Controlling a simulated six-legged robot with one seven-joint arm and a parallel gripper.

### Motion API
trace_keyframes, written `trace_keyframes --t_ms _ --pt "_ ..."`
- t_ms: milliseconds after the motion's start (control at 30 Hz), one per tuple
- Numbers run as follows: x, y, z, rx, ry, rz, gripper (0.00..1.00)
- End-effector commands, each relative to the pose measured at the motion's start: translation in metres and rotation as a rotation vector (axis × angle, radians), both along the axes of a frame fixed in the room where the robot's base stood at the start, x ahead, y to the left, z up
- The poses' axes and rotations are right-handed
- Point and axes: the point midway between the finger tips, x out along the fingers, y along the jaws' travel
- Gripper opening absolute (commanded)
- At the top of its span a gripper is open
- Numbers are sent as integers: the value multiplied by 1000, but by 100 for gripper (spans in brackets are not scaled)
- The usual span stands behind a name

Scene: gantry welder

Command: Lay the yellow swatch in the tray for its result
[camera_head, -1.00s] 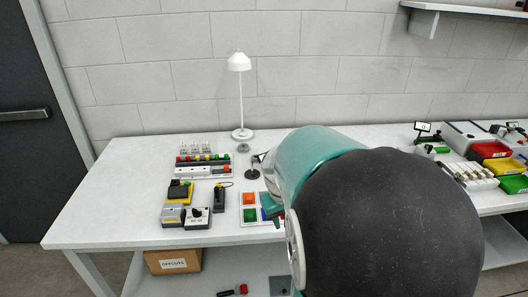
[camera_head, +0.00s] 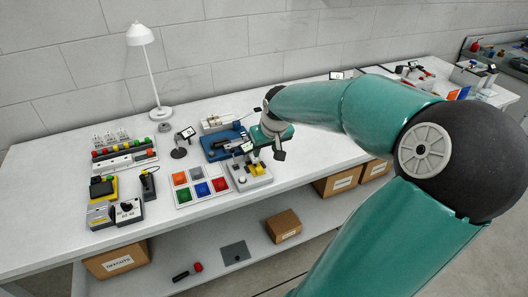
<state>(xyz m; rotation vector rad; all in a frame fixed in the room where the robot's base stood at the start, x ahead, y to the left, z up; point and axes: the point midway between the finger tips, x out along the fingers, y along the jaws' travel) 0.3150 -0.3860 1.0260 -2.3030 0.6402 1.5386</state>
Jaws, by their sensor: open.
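A small yellow piece (camera_head: 258,169), which looks like the yellow swatch, sits on a pale grey device (camera_head: 248,184) with a round knob and a small screen. My gripper (camera_head: 280,155) is just above and to the right of this piece, open and apart from it as far as I can tell. Its fingertips are small and dark here. A white board with several coloured squares (camera_head: 202,189) lies left of the device. I cannot tell which thing is the tray for the result.
A blue fixture (camera_head: 222,143) stands behind the device, with a small screen on a stand (camera_head: 184,140) to its left. A white lamp (camera_head: 160,112) stands at the back. Control boxes (camera_head: 129,211) stand at the front left. Cardboard boxes (camera_head: 283,225) are on the lower shelf.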

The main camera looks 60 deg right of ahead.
Motion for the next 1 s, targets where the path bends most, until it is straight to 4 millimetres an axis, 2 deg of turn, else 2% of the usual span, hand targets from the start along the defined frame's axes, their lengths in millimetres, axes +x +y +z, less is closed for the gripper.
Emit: trace_keyframes --t_ms 167,367,1000 --pt "4 -1 -10 0 -1 3 44" --pt "12 -5 -30 2 -1 4 44" --pt "43 -24 -115 1 -1 3 44"
